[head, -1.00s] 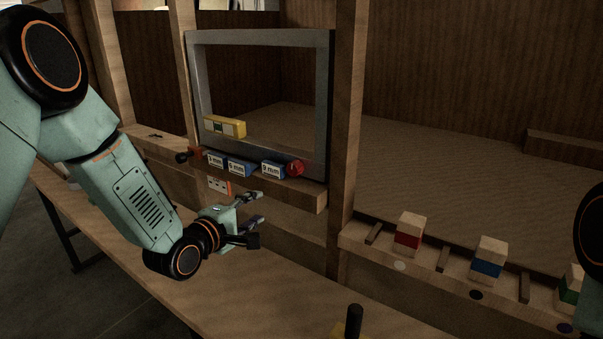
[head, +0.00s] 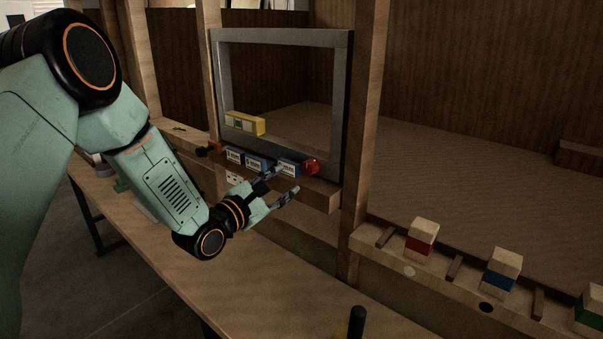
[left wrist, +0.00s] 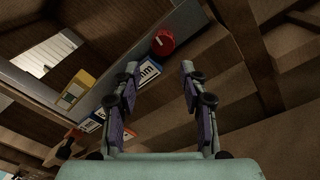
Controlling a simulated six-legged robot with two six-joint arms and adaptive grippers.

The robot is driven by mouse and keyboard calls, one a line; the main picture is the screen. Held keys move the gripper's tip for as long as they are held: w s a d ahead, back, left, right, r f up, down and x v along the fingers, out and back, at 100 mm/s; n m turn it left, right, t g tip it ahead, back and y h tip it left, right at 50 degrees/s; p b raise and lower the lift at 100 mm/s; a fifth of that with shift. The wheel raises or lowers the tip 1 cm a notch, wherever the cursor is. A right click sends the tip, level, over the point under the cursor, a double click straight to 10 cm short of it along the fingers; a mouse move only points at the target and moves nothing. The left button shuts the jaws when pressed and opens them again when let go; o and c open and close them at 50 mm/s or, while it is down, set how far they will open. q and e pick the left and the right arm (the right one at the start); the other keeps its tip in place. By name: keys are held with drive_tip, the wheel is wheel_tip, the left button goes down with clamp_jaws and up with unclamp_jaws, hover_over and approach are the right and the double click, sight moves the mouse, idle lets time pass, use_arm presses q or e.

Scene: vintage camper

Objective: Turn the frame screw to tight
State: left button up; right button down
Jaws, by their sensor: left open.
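A grey window frame (head: 340,100) stands upright on a wooden ledge. A red round knob (head: 311,167) is at its lower right corner; it also shows in the left wrist view (left wrist: 162,43). A black and orange handle (head: 208,149) is at the lower left corner. I cannot tell for certain which of these is the frame screw. My left gripper (head: 287,182) is open and empty, just in front of and below the red knob. In the left wrist view the knob lies beyond the open fingers (left wrist: 160,67), apart from them. My right gripper is out of view.
Blue labelled blocks (head: 257,163) line the ledge, close to my left fingers. A yellow level (head: 245,123) sits by the frame's lower left. Blocks with red (head: 420,240), blue (head: 500,270) and green bands stand on the right rail. The bench (head: 270,290) below is mostly clear.

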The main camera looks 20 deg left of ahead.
sight(307, 169)
use_arm(q)
drive_tip(key=x, duration=0.6)
drive_tip(key=shift+d, duration=0.35)
drive_tip(key=shift+w, duration=0.45)
drive_tip(key=shift+d+r, duration=0.1)
drive_tip(key=shift+d, duration=0.25)
drive_tip(key=shift+a, duration=0.25)
drive_tip(key=c, duration=0.4)
drive_tip(key=shift+d, duration=0.1)
drive_tip(key=c, duration=0.5)
drive_tip(key=shift+m, duration=0.8)
drive_tip(key=o, duration=0.9)
